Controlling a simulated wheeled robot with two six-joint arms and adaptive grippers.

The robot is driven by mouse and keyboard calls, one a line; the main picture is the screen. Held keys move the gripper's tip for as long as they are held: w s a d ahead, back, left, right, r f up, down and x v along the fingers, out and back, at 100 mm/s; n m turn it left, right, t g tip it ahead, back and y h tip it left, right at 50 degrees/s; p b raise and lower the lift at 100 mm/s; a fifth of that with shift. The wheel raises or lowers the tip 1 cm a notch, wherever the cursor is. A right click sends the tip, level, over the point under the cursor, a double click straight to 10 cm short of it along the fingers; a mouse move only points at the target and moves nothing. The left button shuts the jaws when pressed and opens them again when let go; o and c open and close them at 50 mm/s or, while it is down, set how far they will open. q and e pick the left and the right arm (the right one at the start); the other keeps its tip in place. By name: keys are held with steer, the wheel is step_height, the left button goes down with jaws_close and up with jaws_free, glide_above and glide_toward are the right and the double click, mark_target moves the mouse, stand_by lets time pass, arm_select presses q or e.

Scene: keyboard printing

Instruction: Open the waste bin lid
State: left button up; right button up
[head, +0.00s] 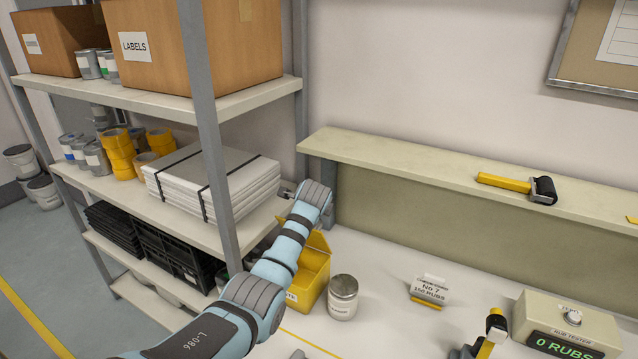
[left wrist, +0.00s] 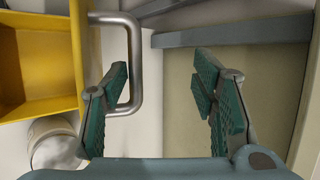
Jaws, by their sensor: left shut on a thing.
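The yellow waste bin (head: 314,285) stands on the white table beside the shelf post, partly behind my left arm. Its lid (head: 318,241) is raised and its inside shows. In the left wrist view, the bin's yellow inside (left wrist: 35,65) is at the left, with the grey metal handle (left wrist: 134,60) projecting from the yellow edge beside it. My left gripper (left wrist: 160,88) is shut on the handle. The handle bar lies between the fingers, close to the left one; a gap shows towards the right one. In the head view, the fingertips are hidden behind my wrist.
A lidded tin (head: 342,297) stands just right of the bin. A grey shelf post (head: 213,140) rises beside my arm. A wall ledge (head: 420,168) holds a roller (head: 517,187).

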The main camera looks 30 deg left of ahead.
arm_select(q)
steer(key=shift+o, duration=0.5)
steer(key=r, duration=0.2)
steer(key=w+r, duration=0.1)
steer(key=shift+w+d+r, duration=0.1)
steer(key=shift+w+r, duration=0.1)
steer(key=shift+r, duration=0.15)
steer(key=shift+t, duration=0.3)
steer(key=v, duration=0.4)
steer(key=shift+d+r, duration=0.15)
steer(key=shift+d, duration=0.05)
steer(key=shift+c, duration=0.5)
steer(key=w+r+v, duration=0.1)
steer(key=v, duration=1.6)
steer(key=shift+d+r, duration=0.35)
steer(key=shift+d, duration=0.05)
arm_select(e)
steer(key=shift+s+d+f, duration=0.25)
steer(key=shift+s+d, duration=0.25)
steer(key=shift+d, duration=0.15)
